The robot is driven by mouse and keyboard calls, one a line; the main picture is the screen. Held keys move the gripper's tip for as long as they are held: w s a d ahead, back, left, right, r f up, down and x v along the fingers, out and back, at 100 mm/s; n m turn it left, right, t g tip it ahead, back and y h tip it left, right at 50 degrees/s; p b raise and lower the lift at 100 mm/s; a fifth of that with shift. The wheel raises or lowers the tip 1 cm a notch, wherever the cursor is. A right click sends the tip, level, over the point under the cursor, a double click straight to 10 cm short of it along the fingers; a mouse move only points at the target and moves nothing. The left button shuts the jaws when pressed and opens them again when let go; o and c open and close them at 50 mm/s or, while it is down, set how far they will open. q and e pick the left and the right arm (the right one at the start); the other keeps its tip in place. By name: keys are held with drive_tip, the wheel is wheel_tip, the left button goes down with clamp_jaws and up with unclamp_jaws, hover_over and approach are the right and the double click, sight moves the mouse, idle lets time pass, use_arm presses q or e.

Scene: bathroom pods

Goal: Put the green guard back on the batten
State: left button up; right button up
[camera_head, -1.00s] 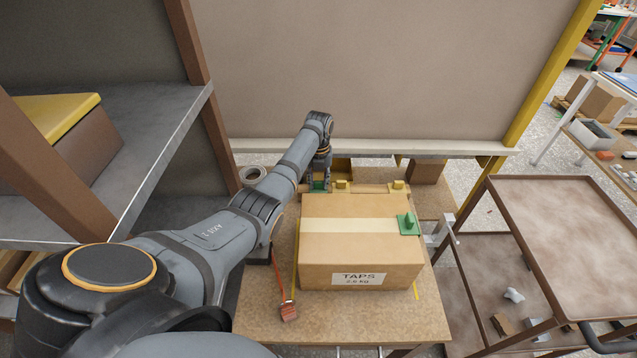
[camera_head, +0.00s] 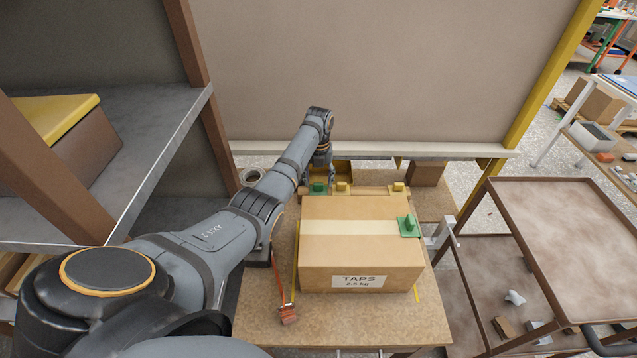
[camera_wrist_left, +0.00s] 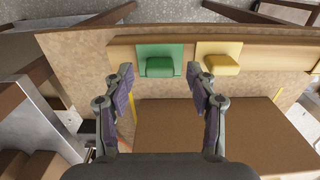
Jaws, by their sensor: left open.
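A green guard (camera_head: 319,188) sits on the wooden batten (camera_head: 370,190) at the back of the table, left of a yellow guard (camera_head: 342,186). In the left wrist view, the green guard (camera_wrist_left: 160,66) lies over the batten (camera_wrist_left: 275,55) beside the yellow guard (camera_wrist_left: 219,64), its block facing me. My left gripper (camera_head: 325,178) is open just above the green guard. In the wrist view its fingers (camera_wrist_left: 160,75) stand apart on either side of it, with gaps visible. Another green piece (camera_head: 408,227) lies on the box's top right edge. My right gripper is not in view.
A cardboard box (camera_head: 360,259) labelled TAPS fills the table (camera_head: 256,318) in front of the batten. A second yellow guard (camera_head: 398,186) is further right. A large panel (camera_head: 360,70) stands behind, a shelf (camera_head: 150,130) left and a brown cart (camera_head: 560,225) right.

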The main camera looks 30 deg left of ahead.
use_arm(q)
wheel_tip(320, 180, up, 10)
drive_tip(key=shift+r, duration=0.15)
